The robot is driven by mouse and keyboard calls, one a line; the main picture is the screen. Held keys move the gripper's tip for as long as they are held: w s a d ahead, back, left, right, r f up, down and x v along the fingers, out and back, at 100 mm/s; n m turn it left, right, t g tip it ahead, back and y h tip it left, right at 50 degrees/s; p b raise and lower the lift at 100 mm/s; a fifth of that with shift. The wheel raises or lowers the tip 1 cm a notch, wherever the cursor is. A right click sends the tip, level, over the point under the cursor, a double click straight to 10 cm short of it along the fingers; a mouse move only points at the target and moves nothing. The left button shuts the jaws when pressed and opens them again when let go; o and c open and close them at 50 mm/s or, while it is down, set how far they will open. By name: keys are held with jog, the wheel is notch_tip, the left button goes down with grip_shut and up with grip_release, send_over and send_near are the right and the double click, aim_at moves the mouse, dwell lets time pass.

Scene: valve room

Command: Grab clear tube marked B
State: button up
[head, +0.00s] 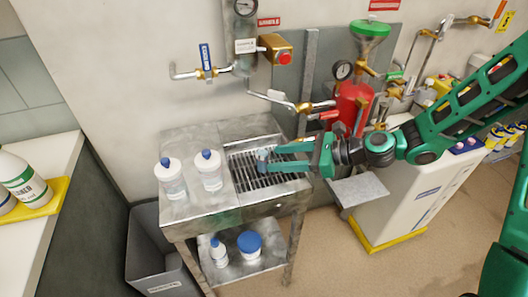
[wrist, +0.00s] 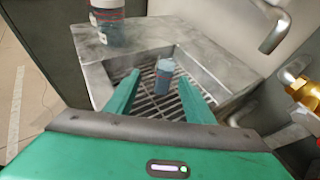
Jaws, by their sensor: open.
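A small blue-grey tube (wrist: 165,74) stands on the sink grate, and its upper end lies between my fingers in the wrist view. It also shows at the fingertips in the head view (head: 262,159). No letter on it can be read. My gripper (head: 278,158) is open and reaches in from the right over the grate. In the wrist view the two green fingers of my gripper (wrist: 158,80) are spread to either side of the tube, with gaps visible. I cannot tell how far above the grate the fingertips are.
Pipes and a brass valve (head: 305,107) are on the wall behind. A red vessel (head: 354,104) stands behind my wrist.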

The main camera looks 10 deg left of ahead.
aim_at(268, 157)
jog(key=shift+w, duration=0.2)
jog(key=shift+w+a+f, duration=0.1)
jog(key=shift+w+a, duration=0.05)
jog(key=shift+a, duration=0.05)
jog(key=x, duration=0.4)
jog(key=shift+w+a+f, duration=0.1)
jog(key=shift+a, duration=0.2)
jog(key=shift+f+x, duration=0.15)
jog(key=shift+x, duration=1.25)
jog(key=shift+f+x, duration=0.15)
jog(key=shift+x, duration=1.3)
jog(key=shift+w+d, duration=0.1)
jog(key=shift+d, duration=0.05)
grip_shut()
jog(key=shift+r, duration=0.15)
